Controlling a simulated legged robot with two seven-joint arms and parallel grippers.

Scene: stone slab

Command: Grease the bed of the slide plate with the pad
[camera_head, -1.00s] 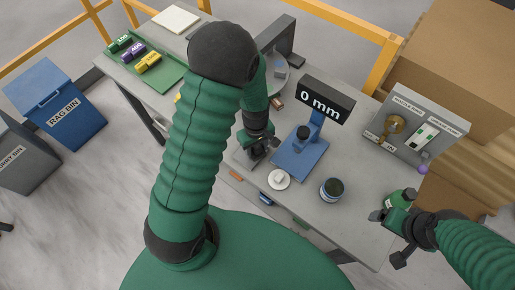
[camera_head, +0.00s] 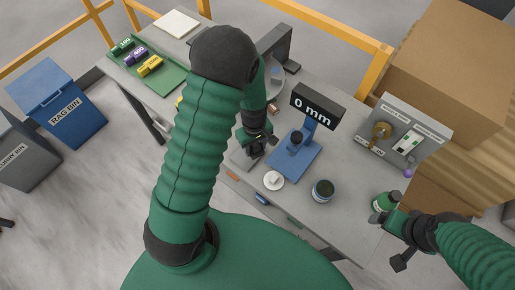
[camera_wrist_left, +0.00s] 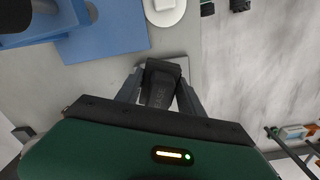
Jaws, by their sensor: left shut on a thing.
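My left gripper (camera_head: 253,148) is low over the bench, left of the blue gauge stand. In the left wrist view it (camera_wrist_left: 160,90) is shut on a dark block (camera_wrist_left: 160,84) with partly hidden lettering ending in "ASE", apparently the pad. Below the block a pale flat plate (camera_wrist_left: 182,66), likely the slide plate, shows only in part. In the head view a grey plate (camera_head: 243,161) lies beneath the gripper. I cannot tell whether the block touches it. My right gripper (camera_head: 384,218) is beside a green bottle (camera_head: 386,201) at the bench's right end; its jaws are unclear.
The blue gauge stand (camera_head: 293,160) reading "0 mm" is close right of my left gripper. A white dish (camera_head: 274,181) and a dark jar (camera_head: 322,190) stand near the front edge. A grey panel (camera_head: 403,135) stands at the right, a green tray (camera_head: 165,77) at the left.

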